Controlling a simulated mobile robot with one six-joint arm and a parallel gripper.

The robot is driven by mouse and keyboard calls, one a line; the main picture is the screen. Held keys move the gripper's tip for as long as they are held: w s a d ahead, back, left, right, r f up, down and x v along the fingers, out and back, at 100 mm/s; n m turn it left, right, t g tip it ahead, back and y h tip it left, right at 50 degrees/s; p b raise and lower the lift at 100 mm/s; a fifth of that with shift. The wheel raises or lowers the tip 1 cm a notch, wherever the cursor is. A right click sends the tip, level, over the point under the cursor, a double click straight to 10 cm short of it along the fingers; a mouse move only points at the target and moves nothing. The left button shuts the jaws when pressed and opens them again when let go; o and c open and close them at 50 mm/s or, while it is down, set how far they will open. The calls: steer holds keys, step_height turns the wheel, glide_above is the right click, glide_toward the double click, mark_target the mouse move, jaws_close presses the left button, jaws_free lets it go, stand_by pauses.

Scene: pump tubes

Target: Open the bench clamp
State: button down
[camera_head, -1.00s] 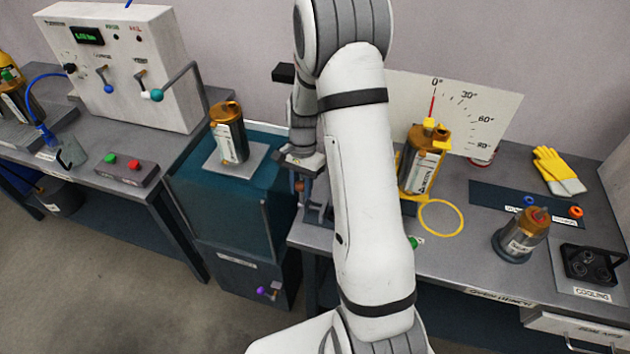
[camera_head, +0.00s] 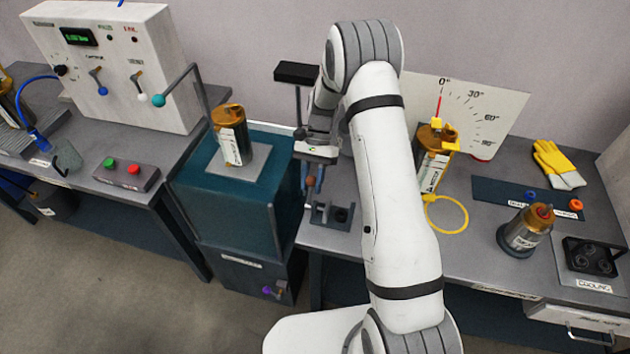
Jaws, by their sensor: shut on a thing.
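The bench clamp (camera_head: 333,213) is a dark grey fixture at the left end of the right-hand bench, with an upright plate and a round dark part on its base. My gripper (camera_head: 314,180) points down just above and left of the base. It is shut on a small brown-orange knob (camera_head: 310,182), which appears to be the clamp's handle. How the knob joins the clamp is too small to tell. My arm crosses the middle of the view and hides part of the bench behind it. No tube is visible in the clamp.
A brown pump tube (camera_head: 232,135) stands on a plate on the teal cabinet (camera_head: 230,190) close left. A black block (camera_head: 298,72) shows behind my gripper. Right of my arm are another tube (camera_head: 433,165), a yellow ring (camera_head: 446,213) and an angle dial board (camera_head: 485,110).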

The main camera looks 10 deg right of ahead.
steer(key=shift+s+d+f, duration=0.1)
steer(key=c, duration=1.1)
jaws_free()
steer(key=shift+c, duration=0.2)
steer(key=shift+w+r, duration=0.4)
steer(key=b+v, duration=0.1)
steer(key=v, duration=0.5)
steer(key=shift+w+r, duration=0.2)
steer(key=shift+r, duration=0.15)
steer(key=shift+d, duration=0.1)
